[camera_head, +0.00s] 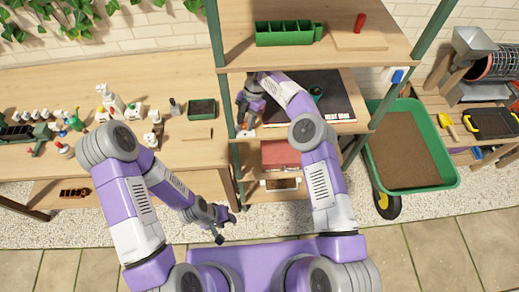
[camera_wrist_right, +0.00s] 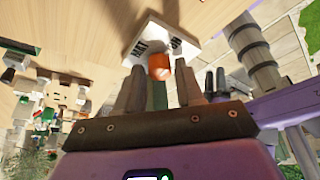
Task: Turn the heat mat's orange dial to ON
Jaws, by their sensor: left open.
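The orange dial (camera_wrist_right: 158,66) sits on a white control box (camera_wrist_right: 178,44) with dark lettering, too blurred to read fully. In the head view the box (camera_head: 246,132) lies at the shelf's left front edge. My right gripper (camera_head: 242,121) points down over it. In the wrist view its fingers (camera_wrist_right: 160,78) are apart, one on each side of the dial, with a visible gap to it; contact is not visible. The black heat mat (camera_head: 330,92) lies on the shelf to the right. My left gripper (camera_head: 222,227) is open and empty, low in front of the bench.
Green shelf posts (camera_head: 222,50) rise close to my right gripper. The upper shelf (camera_head: 355,45) overhangs. Bottles and a dark tray (camera_head: 201,109) stand on the left bench. A green wheelbarrow (camera_head: 447,180) stands right.

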